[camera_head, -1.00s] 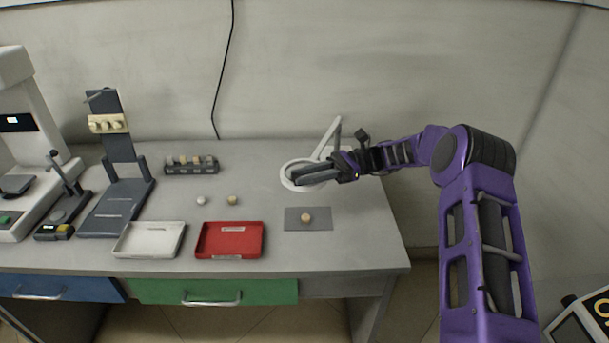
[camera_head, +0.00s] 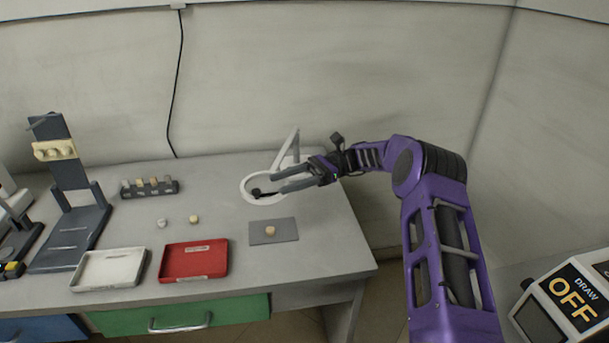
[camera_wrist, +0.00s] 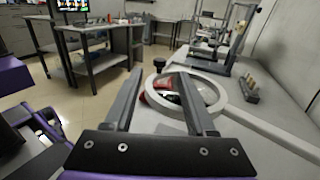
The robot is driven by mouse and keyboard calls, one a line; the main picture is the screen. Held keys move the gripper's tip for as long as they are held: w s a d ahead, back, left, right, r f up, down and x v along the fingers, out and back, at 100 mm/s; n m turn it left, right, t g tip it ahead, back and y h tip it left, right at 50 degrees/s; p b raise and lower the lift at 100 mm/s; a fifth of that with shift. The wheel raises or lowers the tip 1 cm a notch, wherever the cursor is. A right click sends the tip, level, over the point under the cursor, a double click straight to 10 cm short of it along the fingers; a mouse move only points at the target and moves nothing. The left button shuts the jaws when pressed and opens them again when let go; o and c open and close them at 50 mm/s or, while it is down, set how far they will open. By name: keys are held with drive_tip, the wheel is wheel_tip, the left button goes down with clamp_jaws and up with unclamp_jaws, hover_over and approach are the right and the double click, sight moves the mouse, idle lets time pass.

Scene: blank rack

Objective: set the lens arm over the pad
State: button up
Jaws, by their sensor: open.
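The lens arm is a white ring (camera_head: 246,193) on a slanted white arm (camera_head: 287,148) near the back right of the table. A black knob (camera_head: 257,192) shows at the ring, and also in the wrist view (camera_wrist: 159,64). The pad (camera_head: 285,236) is a flat grey rectangle in front of the ring, with a small beige piece (camera_head: 270,231) on it. My gripper (camera_head: 273,183) is open at the ring's right side. In the wrist view the knob appears between my fingertips (camera_wrist: 159,76), and the ring (camera_wrist: 219,90) lies partly behind my right finger. Contact cannot be told.
A red tray (camera_head: 193,275) and a white tray (camera_head: 112,284) lie left of the pad. Two small round pieces (camera_head: 194,219) sit behind them. A dark rack (camera_head: 135,193) holds several pieces. A dark stand (camera_head: 68,240) is farther left. The tabletop beside the pad is clear.

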drive_tip(key=v, duration=0.6)
drive_tip(key=shift+w+d, duration=0.2)
drive_tip(key=shift+d, duration=0.2)
